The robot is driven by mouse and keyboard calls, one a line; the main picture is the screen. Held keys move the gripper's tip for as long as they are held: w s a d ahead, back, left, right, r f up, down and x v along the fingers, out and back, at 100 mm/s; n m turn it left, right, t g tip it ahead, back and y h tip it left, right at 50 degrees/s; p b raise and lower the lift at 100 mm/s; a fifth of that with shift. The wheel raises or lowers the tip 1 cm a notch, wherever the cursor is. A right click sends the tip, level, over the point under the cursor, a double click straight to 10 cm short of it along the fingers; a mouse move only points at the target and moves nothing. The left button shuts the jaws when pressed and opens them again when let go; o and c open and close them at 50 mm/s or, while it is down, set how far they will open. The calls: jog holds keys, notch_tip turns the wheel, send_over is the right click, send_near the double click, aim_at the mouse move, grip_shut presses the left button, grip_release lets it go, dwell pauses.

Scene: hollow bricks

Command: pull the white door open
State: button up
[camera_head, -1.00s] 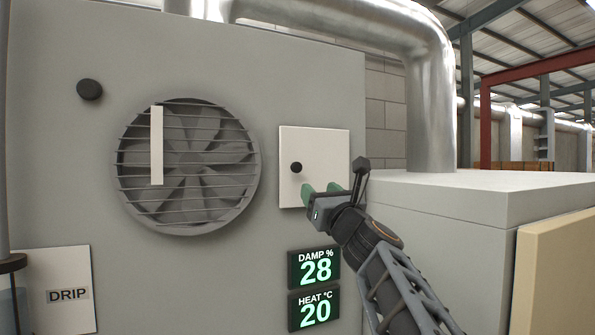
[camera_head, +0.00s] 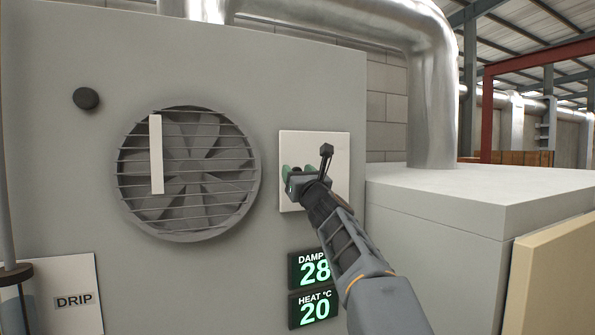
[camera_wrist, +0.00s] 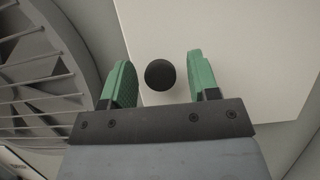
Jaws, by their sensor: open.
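The white door (camera_head: 334,146) is a small upright panel on the grey machine wall, right of the fan, and looks shut. Its round black knob shows in the wrist view (camera_wrist: 160,75), between the two green fingers of my gripper (camera_wrist: 162,80). A gap shows on both sides of the knob, so the fingers do not grip it. In the head view my gripper (camera_head: 299,172) is in front of the door's left half and hides most of the knob. The white door surface (camera_wrist: 225,40) fills much of the wrist view.
A round fan grille (camera_head: 187,172) is left of the door. Two lit displays, DAMP (camera_head: 314,269) and HEAT (camera_head: 314,308), sit below it. A grey cabinet (camera_head: 450,200) juts out at the right. A black knob (camera_head: 87,99) is at the upper left.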

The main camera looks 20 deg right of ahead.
grip_shut()
dwell(0.6)
